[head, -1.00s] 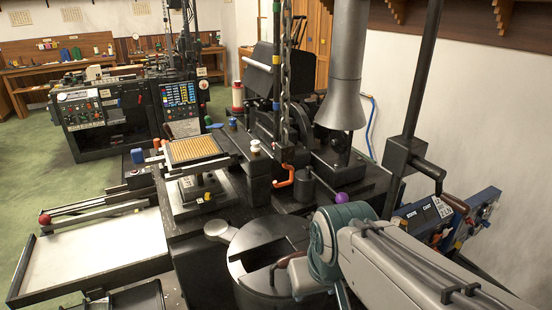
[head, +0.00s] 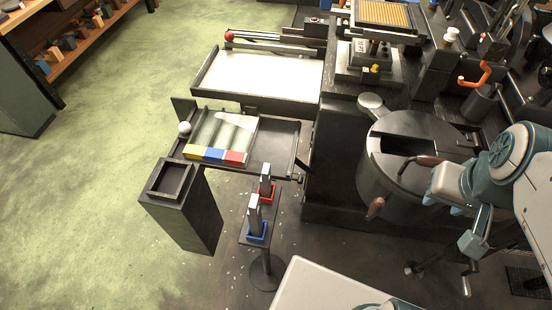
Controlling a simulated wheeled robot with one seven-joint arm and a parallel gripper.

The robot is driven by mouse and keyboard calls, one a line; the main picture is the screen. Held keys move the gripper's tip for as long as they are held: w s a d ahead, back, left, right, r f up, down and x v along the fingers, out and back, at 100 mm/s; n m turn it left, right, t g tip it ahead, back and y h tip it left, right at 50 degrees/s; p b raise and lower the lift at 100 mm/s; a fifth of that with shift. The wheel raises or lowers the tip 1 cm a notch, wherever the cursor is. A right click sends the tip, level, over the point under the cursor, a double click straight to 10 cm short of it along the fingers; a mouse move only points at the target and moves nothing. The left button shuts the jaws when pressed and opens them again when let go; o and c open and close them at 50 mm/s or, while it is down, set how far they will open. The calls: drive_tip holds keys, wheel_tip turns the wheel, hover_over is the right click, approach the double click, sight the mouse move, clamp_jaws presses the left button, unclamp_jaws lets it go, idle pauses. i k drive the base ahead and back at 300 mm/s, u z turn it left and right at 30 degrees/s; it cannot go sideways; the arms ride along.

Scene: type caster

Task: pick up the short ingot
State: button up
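Two upright grey metal ingots stand on a small dark pedestal stand (head: 267,222) near the lower middle of the head view. The one in the red holder, farther back, looks like the short ingot (head: 265,178). The one in the blue holder, nearer to me, looks like a taller ingot (head: 254,214). My gripper (head: 443,205) seems to be the pale end with bluish tips at the right, in front of the round dark pot. It is well to the right of both ingots and apart from them. Its finger opening is not clear.
A dark square-topped bin (head: 183,215) stands left of the ingot stand. Behind it is a tray table (head: 280,150) with yellow, blue and red blocks. The round pot (head: 400,170) and machine stand at right. Green floor (head: 110,130) is open at left.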

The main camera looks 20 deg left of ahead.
sight(265, 183)
drive_tip(key=k, duration=0.4)
drive_tip(key=u, duration=0.45)
drive_tip(key=i, duration=0.3)
drive_tip(key=u, duration=1.05)
drive_tip(key=k, duration=1.1)
drive_tip(key=u, duration=0.85)
drive_tip(key=i, duration=1.7)
drive_tip(key=z, duration=0.8)
